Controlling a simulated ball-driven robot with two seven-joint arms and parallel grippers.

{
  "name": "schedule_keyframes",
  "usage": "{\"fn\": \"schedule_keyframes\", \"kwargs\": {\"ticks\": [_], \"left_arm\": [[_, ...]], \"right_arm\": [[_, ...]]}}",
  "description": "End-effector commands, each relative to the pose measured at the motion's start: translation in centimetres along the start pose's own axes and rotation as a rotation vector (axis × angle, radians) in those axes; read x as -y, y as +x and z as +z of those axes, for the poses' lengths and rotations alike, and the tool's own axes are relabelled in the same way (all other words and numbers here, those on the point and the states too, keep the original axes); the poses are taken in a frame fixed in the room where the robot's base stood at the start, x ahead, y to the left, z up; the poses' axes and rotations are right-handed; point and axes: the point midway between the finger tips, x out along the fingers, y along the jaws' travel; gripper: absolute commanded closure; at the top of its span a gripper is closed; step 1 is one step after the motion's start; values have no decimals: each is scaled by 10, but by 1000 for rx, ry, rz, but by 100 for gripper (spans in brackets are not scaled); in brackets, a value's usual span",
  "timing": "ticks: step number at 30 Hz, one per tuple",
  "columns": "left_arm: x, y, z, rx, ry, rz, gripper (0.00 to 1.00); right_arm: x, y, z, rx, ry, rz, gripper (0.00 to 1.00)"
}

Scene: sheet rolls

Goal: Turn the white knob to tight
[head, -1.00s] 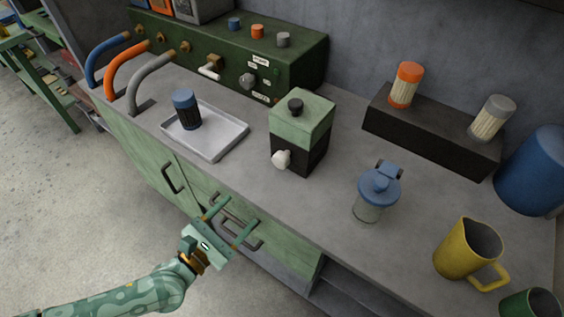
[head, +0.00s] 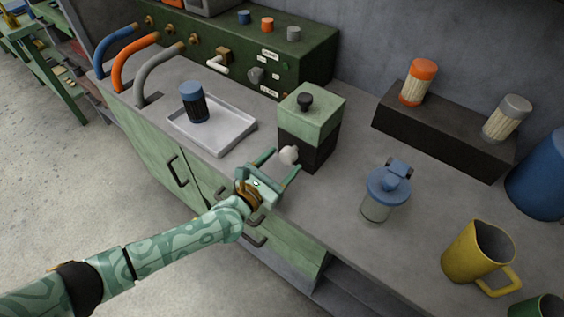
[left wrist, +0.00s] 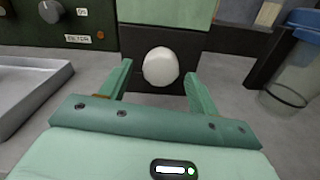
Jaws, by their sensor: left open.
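The white knob (head: 289,155) sticks out of the dark lower front of a box with a pale green top (head: 312,110). In the left wrist view the knob (left wrist: 161,67) appears between and just beyond the two fingers. My left gripper (head: 281,164) is open, with its fingers on either side of the knob; I cannot tell whether they touch it. The left gripper also shows in the left wrist view (left wrist: 160,85). No tight or loose mark on the knob is visible. My right gripper is not in view.
A grey tray (head: 238,141) holding a blue-capped dark filter (head: 194,102) lies left of the box. A blue-lidded clear jar (head: 387,190) stands to the right, with a yellow jug (head: 474,250) farther right. A green panel (head: 325,62) stands behind.

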Motion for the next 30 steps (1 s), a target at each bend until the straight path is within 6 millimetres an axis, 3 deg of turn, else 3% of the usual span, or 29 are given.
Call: {"fn": "schedule_keyframes", "kwargs": {"ticks": [11, 16, 30], "left_arm": [[0, 7, 0, 0, 1, -1, 39], [0, 7, 0, 0, 1, 0, 84], [0, 7, 0, 0, 88, 0, 83]], "right_arm": [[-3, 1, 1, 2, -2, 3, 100], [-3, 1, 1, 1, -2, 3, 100], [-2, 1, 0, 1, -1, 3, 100]]}}
